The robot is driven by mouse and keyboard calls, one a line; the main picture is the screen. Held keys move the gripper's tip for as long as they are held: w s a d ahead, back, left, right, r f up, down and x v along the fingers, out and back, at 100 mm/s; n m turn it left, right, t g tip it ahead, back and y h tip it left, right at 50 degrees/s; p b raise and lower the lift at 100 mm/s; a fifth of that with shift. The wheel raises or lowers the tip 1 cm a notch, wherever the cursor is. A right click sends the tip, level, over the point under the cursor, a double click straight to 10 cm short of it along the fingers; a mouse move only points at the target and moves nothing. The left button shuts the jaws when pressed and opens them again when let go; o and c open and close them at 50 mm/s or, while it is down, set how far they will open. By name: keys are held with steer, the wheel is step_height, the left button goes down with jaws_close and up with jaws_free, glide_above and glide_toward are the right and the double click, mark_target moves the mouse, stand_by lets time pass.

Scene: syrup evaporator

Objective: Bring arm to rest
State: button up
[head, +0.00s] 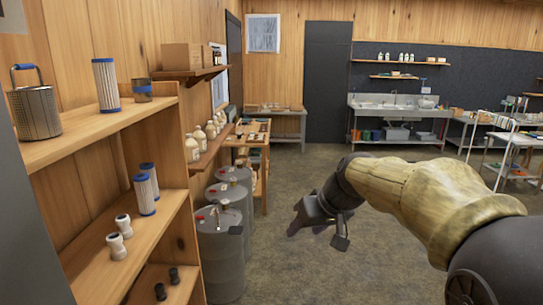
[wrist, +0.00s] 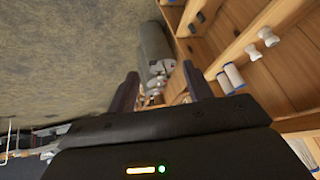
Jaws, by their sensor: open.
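My arm reaches in from the right in the head view, with a tan sleeve over its middle part. My gripper (head: 322,222) hangs at the arm's end, in the air over the floor, to the right of the grey drums. In the wrist view my gripper (wrist: 162,92) shows two dark fingers spread apart with nothing between them. Beyond the fingertips are a drum and shelving. I see no contact between the gripper and anything.
A wooden shelf (head: 95,125) with filter cartridges (head: 106,85) and a mesh basket (head: 35,110) stands at left. Grey drums (head: 221,250) stand beside it. A steel sink (head: 400,105) lines the far wall, with carts (head: 510,150) at right. The middle floor (head: 300,270) is open.

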steer(key=s+d+f+m+g+h+b, duration=0.1)
steer(key=s+d+f+h+b, duration=0.1)
steer(key=s+f, duration=0.7)
steer(key=s+d+f+m+g+h+b, duration=0.1)
steer(key=s+d+f+m+h+b, duration=0.1)
steer(key=s+d+f, duration=0.3)
steer(key=s+f, duration=0.4)
steer(key=f, duration=0.7)
steer(key=shift+d+f+m+g, duration=0.15)
steer(key=shift+m+g, duration=0.15)
steer(key=shift+g, duration=0.1)
